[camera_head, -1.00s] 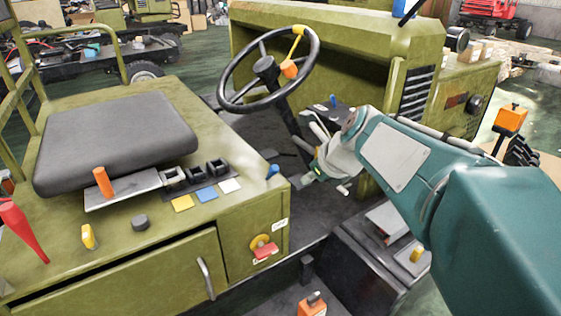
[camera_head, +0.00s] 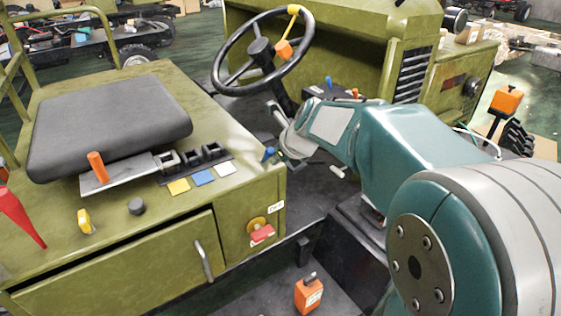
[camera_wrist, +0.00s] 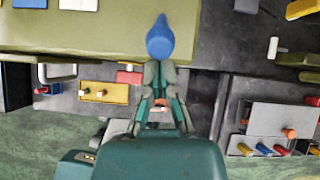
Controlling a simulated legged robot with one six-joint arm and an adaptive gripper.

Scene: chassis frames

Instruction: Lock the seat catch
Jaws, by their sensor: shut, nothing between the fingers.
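A flat grey sliding plate with an upright orange handle (camera_head: 96,166) lies on the green seat box in front of the black seat (camera_head: 110,120). Its right end meets the first of several black brackets (camera_head: 190,158); the frames do not show clearly which part is the seat catch. A blue knob (camera_head: 268,154) sticks out at the box's right corner. My gripper (camera_wrist: 160,75) is shut and empty, its fingertips close to the blue knob (camera_wrist: 160,38) in the wrist view. I cannot tell whether they touch. In the head view my wrist partly hides the fingers.
Yellow, blue and white tabs (camera_head: 202,177) lie before the brackets. A red lever (camera_head: 20,215), yellow switch (camera_head: 85,221) and black knob (camera_head: 136,206) stand on the box's left part. The steering wheel (camera_head: 222,75) rises behind my arm. A drawer handle (camera_head: 203,260) juts from the front.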

